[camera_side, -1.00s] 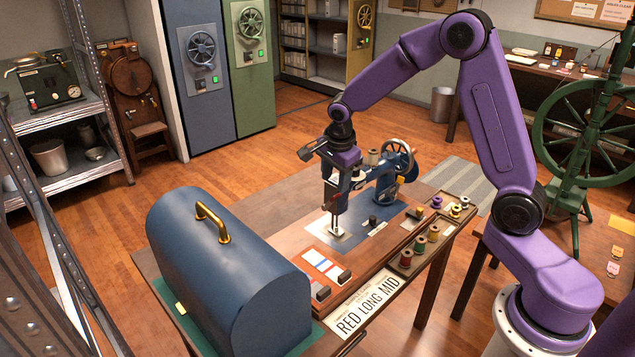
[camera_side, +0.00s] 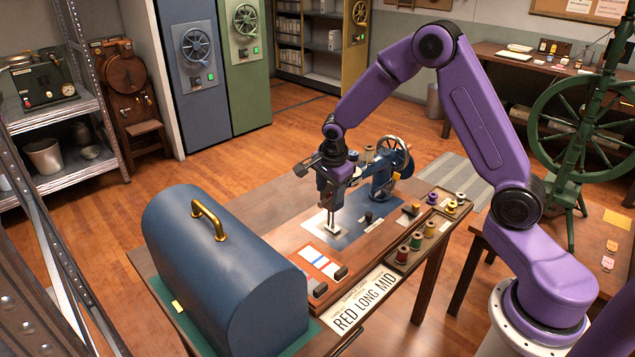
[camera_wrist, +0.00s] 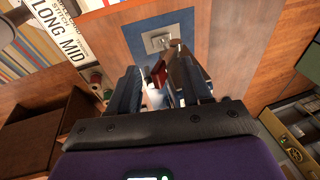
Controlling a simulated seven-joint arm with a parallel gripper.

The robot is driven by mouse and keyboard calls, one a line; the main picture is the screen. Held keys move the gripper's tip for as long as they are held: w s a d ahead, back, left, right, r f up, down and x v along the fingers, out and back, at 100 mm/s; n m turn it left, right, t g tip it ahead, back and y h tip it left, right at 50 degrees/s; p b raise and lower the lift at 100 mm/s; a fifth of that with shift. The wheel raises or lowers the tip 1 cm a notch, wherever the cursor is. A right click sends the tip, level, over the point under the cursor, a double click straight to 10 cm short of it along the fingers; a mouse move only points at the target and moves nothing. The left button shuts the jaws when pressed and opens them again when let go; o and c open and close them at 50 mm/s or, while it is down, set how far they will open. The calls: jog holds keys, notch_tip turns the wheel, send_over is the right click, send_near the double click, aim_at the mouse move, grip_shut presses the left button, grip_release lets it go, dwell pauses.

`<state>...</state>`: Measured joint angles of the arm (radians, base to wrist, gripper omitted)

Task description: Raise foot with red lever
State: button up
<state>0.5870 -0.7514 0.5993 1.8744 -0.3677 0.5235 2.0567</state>
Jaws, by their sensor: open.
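The blue sewing machine (camera_side: 382,180) stands on the wooden table. My gripper (camera_side: 334,200) is at the left, needle end of the machine, pointing down, and hides much of its head. The presser foot area over the pale plate (camera_side: 318,224) shows just below it; the foot's exact height cannot be told. In the wrist view, the red lever (camera_wrist: 157,75) shows between the two spread fingers of my gripper (camera_wrist: 158,88). Contact with either finger cannot be made out. The metal plate (camera_wrist: 162,40) lies beyond.
A blue domed case (camera_side: 225,265) with a brass handle stands at the front left. A striped card (camera_side: 320,262) and a "RED LONG MID" card (camera_side: 363,300) lie at the front. A tray of thread spools (camera_side: 428,232) is on the right. The handwheel (camera_side: 395,153) is behind.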

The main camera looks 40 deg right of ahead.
jog(key=shift+f, duration=0.3)
jog(key=shift+w, duration=0.2)
jog(key=shift+w+r, duration=0.35)
jog(key=shift+w, duration=0.4)
jog(key=w+f, duration=0.1)
jog(key=w, duration=0.5)
jog(key=shift+f, duration=0.15)
dwell(1.2)
jog(key=shift+s, duration=0.3)
